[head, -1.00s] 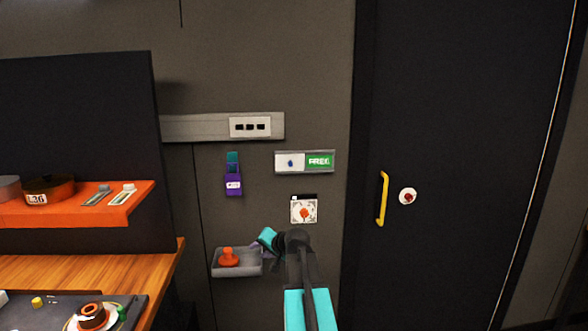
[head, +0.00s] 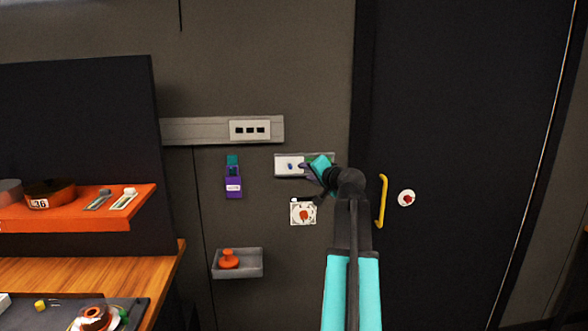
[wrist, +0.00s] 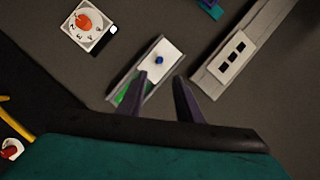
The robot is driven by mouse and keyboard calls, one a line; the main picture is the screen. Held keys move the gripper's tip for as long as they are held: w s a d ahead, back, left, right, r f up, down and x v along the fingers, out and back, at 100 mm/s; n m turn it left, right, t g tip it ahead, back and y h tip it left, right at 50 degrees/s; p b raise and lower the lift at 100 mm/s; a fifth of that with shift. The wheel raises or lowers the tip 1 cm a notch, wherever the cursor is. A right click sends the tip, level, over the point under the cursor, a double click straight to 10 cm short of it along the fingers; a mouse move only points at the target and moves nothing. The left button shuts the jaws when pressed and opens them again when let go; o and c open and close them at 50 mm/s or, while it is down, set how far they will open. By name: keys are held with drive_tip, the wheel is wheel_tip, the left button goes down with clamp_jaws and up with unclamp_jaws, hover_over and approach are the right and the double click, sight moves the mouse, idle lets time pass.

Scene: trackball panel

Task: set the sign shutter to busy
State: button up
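The sign shutter is a grey framed strip on the wall with a white sliding plate (head: 285,166) and a small blue knob (head: 291,167). The plate covers the left part in the head view. Green shows at the right part, mostly hidden behind my gripper (head: 312,171). In the wrist view the white plate (wrist: 164,56), the blue knob (wrist: 158,60) and the green part (wrist: 128,92) all show. My gripper (wrist: 162,82) has its two fingers apart with nothing between them. The knob lies beyond the fingertips, nearer the left one.
A dial plate (head: 303,212) is on the wall below the sign. A grey rail with a socket plate (head: 250,130) is above left, and a purple holder (head: 233,186) hangs left. A grey tray (head: 238,271) is lower left. The door has a yellow handle (head: 382,201).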

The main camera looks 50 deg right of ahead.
sight(291, 168)
drive_tip(key=shift+w, duration=0.1)
drive_tip(key=p+x, duration=0.3)
drive_tip(key=x, duration=0.8)
drive_tip(key=shift+w+d, duration=0.1)
drive_tip(key=shift+w, duration=0.15)
drive_tip(key=shift+p+x, duration=0.4)
drive_tip(key=shift+x, duration=0.7)
drive_tip(key=shift+s+f, duration=0.1)
drive_tip(key=shift+f, duration=0.1)
clamp_jaws()
